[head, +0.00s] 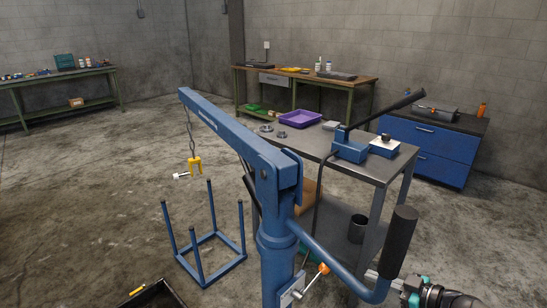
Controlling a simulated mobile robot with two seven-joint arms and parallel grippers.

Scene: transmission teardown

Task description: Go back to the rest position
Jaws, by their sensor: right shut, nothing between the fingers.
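My right gripper (374,277) shows at the lower right edge, partly cut off by the frame and partly behind a blue bent handle. Its fingers look shut and hold nothing that I can see. The handle with its black grip (400,243) belongs to a blue hoist crane (275,215) in the front middle. I cannot tell whether the gripper touches the handle. My left gripper is not in view.
A yellow hook (195,165) hangs from the crane's boom above a blue four-post stand (213,257). A grey cart (345,165) carries a purple tray (292,118) and a blue press (350,147). A blue cabinet (440,150) stands behind. Floor at left is mostly clear.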

